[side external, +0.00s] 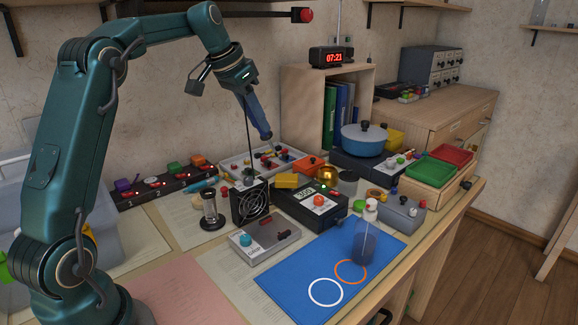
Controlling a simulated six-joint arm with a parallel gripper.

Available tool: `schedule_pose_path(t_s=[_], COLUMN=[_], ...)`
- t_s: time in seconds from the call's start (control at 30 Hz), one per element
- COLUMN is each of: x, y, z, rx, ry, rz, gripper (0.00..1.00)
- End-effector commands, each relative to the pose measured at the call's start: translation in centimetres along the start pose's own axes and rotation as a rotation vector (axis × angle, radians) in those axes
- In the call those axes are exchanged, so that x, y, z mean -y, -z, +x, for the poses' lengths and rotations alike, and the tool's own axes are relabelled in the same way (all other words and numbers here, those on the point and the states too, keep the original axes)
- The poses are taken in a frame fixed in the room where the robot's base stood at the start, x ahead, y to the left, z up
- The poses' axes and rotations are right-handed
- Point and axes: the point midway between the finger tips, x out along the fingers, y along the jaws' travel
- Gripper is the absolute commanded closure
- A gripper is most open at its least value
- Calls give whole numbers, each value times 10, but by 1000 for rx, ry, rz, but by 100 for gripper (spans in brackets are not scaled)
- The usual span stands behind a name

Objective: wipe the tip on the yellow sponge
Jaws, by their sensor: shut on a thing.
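My gripper (243,87) is high above the left-middle of the bench, shut on a blue, pen-like tool (257,114). The tool slants down to the right, its lower end in the air above the tray of small parts. Its tip is too small to make out. A thin dark line runs down from near the gripper to the bench; I cannot tell whether it is a cord. A small yellow block, likely the sponge (287,181), lies below and right of the tool, beside the black station with a display (310,203). The tool and block are clearly apart.
A blue mat (300,270) carries two rings and a bottle (365,240). A blue pot (364,140) stands behind right. A red-ended bar (303,15) is overhead.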

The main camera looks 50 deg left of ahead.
Motion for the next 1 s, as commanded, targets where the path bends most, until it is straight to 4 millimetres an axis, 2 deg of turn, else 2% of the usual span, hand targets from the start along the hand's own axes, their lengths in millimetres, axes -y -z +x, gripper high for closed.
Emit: schedule_pose_path(t_s=[0.27, 0.7, 1.0], x=[-2, -2, -2], y=[0, -14, -20], z=[1, 30, 41], rx=[-45, -44, -46], ry=[-3, -4, -2], rz=[5, 5, 5], gripper=[100, 100, 100])
